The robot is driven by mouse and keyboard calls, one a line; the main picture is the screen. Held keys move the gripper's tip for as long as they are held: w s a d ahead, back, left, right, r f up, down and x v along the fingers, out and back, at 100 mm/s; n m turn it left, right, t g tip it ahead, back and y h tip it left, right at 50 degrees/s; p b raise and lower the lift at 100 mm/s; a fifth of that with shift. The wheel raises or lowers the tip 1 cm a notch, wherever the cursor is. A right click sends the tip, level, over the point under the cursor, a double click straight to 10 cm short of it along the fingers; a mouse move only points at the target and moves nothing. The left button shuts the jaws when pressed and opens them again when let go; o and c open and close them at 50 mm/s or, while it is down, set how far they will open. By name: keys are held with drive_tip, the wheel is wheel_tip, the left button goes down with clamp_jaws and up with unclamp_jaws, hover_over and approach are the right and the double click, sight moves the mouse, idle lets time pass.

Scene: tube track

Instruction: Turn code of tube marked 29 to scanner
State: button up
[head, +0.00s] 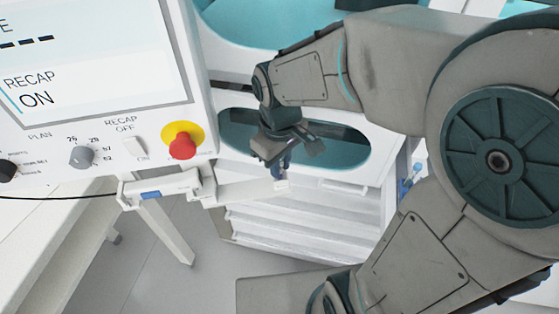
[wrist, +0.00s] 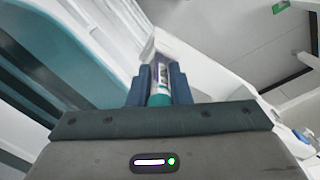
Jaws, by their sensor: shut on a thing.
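My gripper (head: 280,166) is low in front of the white machine, at the end of a white rail. In the wrist view its two dark blue fingers (wrist: 162,84) are shut on a tube (wrist: 160,78). The tube has a teal cap or end (wrist: 160,100) nearest my palm and a pale label with a purple-grey band. Its far end meets a white part of the track. No number or code can be read on it. In the head view my fingers mostly hide the tube. I cannot tell which part is the scanner.
A white control panel (head: 105,125) with a screen reading RECAP ON stands at left, with a grey knob (head: 81,157) and a red button (head: 182,146) on yellow. A white rail (head: 240,189) runs below it. The machine has a teal oval opening (head: 345,150).

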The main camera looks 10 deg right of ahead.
drive_tip(key=shift+m, duration=0.6)
drive_tip(key=shift+m, duration=1.4)
drive_tip(key=shift+m, duration=1.4)
drive_tip(key=shift+m+b, duration=0.45)
drive_tip(key=shift+m, duration=0.95)
